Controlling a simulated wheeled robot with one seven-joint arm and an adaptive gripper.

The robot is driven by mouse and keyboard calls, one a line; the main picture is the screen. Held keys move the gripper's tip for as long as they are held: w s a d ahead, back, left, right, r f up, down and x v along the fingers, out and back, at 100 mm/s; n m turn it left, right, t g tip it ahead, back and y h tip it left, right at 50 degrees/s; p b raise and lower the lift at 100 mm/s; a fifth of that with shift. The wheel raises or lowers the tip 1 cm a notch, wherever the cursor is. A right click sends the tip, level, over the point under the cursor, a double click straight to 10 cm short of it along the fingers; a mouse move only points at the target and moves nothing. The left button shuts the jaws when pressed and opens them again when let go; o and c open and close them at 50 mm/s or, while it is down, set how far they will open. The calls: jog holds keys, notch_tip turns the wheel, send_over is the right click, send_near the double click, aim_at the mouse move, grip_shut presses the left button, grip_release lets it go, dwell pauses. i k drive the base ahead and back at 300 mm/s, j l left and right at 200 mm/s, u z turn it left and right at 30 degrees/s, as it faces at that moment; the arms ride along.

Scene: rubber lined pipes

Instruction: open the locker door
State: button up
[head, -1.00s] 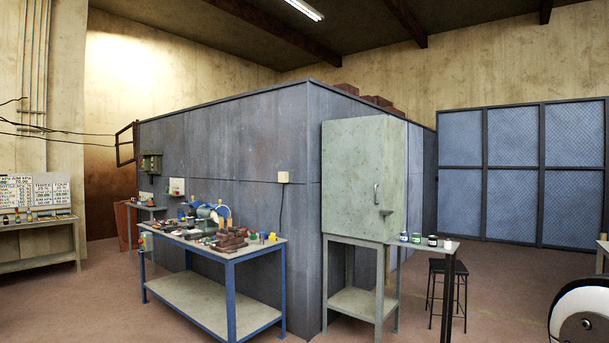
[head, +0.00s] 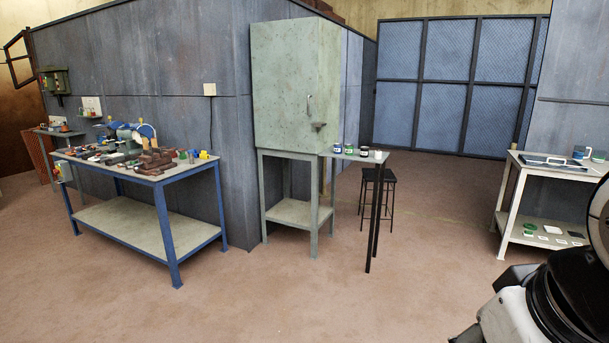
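The locker (head: 281,85) is a pale green metal cabinet on a legged stand, against the corner of the blue-grey metal wall. Its door appears shut. Part of my own arm, white and black, shows at the lower right, well apart from the locker. My gripper is not in view.
A blue-legged workbench (head: 140,172) with tools and bricks stands left of the locker. A narrow side table (head: 354,155) with several small jars and a black stool (head: 379,178) stand to its right. A white bench (head: 545,165) is at far right. The floor in front is clear.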

aim_at(284, 53)
jog(key=i, duration=3.9)
